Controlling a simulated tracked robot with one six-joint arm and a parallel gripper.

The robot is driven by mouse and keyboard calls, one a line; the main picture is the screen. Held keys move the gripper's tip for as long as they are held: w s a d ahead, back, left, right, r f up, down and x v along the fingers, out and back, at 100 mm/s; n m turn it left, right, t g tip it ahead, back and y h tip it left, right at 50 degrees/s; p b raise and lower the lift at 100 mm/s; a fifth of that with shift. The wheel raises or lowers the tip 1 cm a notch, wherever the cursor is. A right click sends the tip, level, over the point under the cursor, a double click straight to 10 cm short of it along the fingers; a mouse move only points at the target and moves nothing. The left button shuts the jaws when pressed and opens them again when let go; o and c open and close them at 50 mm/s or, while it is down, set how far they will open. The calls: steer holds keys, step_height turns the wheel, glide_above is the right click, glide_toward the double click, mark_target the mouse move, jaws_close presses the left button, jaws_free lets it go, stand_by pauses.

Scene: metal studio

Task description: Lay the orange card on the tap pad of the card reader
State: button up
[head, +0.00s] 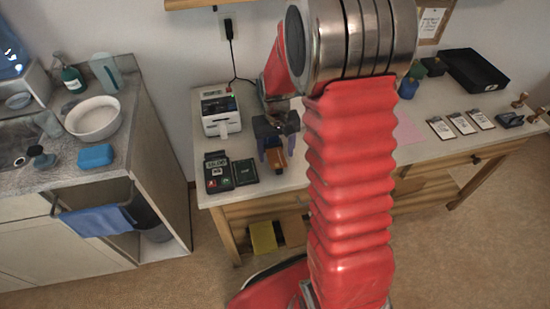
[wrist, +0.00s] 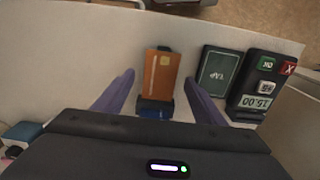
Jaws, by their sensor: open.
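The orange card (wrist: 163,72) shows in the wrist view between my gripper's two purple fingers, with gaps on both sides. Its lower end meets a dark holder (wrist: 153,105) with a blue part below. In the head view the card (head: 276,160) is partly hidden under my gripper (head: 277,154), which is open above it near the table's front edge. The card reader (wrist: 258,84) has a price display and green and red keys. Its dark tap pad (wrist: 217,74) lies beside it, right of the card in the wrist view. In the head view the pad (head: 245,172) is left of my gripper and bare.
A white printer (head: 217,112) stands behind the reader (head: 217,173). Several small cards or devices (head: 462,123) and a black tray (head: 474,70) are on the table's right side. A sink counter with a white bowl (head: 93,118) is at the left.

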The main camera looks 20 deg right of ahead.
mark_target(276, 157)
steer(key=c, duration=1.2)
step_height(276, 157, up, 10)
stand_by(0.7)
